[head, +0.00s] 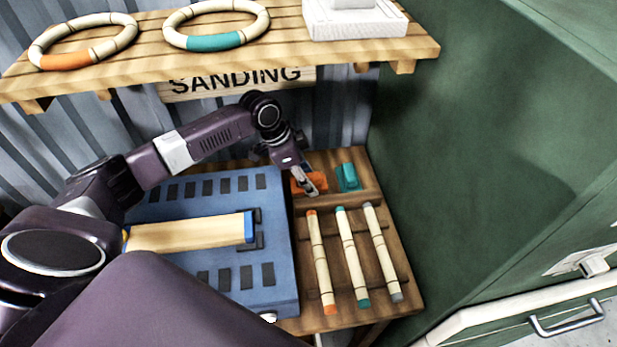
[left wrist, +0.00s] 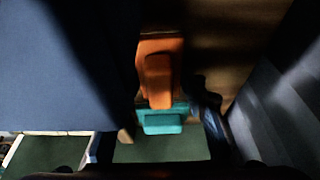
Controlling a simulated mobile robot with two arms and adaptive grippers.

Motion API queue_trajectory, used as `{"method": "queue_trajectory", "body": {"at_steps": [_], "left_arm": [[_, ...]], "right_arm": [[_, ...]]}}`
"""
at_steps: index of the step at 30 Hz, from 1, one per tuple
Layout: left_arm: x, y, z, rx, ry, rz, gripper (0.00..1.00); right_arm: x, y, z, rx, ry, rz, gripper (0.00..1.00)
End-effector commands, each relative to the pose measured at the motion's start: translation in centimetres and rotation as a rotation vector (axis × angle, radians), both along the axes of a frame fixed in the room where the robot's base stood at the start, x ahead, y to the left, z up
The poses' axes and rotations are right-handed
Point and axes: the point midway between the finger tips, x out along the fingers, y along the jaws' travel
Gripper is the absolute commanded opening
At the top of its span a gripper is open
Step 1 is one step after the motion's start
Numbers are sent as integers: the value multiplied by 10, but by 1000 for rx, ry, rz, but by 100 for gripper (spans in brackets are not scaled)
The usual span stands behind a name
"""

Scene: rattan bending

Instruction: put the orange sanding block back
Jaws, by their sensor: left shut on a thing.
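The orange sanding block (head: 319,179) is at the back of the bench, just left of the teal block (head: 347,177). My left gripper (head: 309,190) reaches down over it and is shut on it, with a finger covering part of it. I cannot tell whether the block rests on the wood or is slightly above it. In the left wrist view the orange block (left wrist: 158,78) is in the middle, with the teal block (left wrist: 162,121) close below it in the picture. My right gripper is not in view.
Several banded sticks (head: 351,255) lie in front of the blocks. A wooden shelf (head: 240,48) with rings overhangs the bench. A green cabinet (head: 480,150) stands close on the right.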

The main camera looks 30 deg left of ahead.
Motion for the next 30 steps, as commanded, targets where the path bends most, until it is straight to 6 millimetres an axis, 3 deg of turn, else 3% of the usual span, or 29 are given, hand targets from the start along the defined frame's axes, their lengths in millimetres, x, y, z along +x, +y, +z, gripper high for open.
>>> {"method": "queue_trajectory", "body": {"at_steps": [4, 5, 9, 20, 30], "left_arm": [[0, 0, -2, -1, -1, 0, 17], [0, 0, -3, 0, 0, 0, 41], [0, 0, -2, 0, 0, 0, 56], [0, 1, 3, 1, -1, 1, 58], [-12, 18, 52, 2, -3, 1, 58]], "right_arm": [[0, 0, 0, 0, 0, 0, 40], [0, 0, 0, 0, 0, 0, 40], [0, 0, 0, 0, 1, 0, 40], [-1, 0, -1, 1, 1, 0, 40], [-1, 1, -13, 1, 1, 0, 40]]}}
